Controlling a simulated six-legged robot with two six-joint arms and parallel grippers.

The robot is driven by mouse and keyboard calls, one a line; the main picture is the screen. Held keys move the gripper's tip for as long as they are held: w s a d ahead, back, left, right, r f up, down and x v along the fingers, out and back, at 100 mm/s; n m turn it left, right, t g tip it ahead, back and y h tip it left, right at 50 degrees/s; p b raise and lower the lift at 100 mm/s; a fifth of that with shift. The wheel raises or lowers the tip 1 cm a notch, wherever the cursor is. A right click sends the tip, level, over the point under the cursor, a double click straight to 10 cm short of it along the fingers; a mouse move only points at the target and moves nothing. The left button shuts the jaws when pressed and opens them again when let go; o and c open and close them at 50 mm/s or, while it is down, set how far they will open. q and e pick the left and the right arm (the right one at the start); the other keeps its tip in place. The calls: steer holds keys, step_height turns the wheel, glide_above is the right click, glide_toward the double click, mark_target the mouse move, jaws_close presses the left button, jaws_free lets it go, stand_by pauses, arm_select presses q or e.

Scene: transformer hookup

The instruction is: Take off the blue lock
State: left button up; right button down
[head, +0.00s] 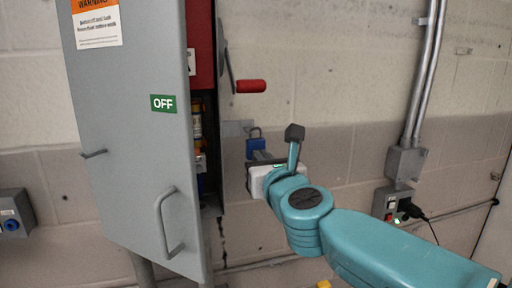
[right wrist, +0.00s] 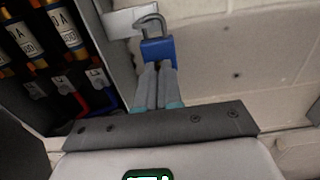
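The blue lock (head: 255,148) hangs at a grey metal tab beside the open cabinet's right edge. In the right wrist view the lock (right wrist: 158,51) is upright, with its grey shackle (right wrist: 150,21) at the tab (right wrist: 122,22). I cannot tell whether the shackle is open. My right gripper (head: 262,160) is just below the lock. In the right wrist view its two grey fingers (right wrist: 158,72) are close together, their tips at the lock's lower part. Whether they touch or grip it is unclear. My left gripper is out of view.
The grey cabinet door (head: 135,130), marked OFF, stands open at left. A red-handled lever (head: 250,86) sticks out above the lock. Fuses (right wrist: 62,27) and cables fill the cabinet. An outlet box (head: 391,203) with a black plug is at right. The wall between is bare.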

steer(key=m+b, duration=0.1)
steer(key=m, duration=0.1)
steer(key=m+b, duration=0.1)
steer(key=m, duration=0.1)
steer(key=m+b, duration=0.1)
steer(key=m, duration=0.2)
steer(key=shift+w+f, duration=0.15)
steer(key=shift+w, duration=0.1)
steer(key=c, duration=1.3)
jaws_free()
steer(key=shift+s, duration=0.2)
steer(key=shift+w, duration=0.15)
steer(key=b+v, duration=0.5)
steer(key=v, duration=1.7)
steer(key=shift+s+d, duration=0.1)
steer(key=shift+s, duration=0.25)
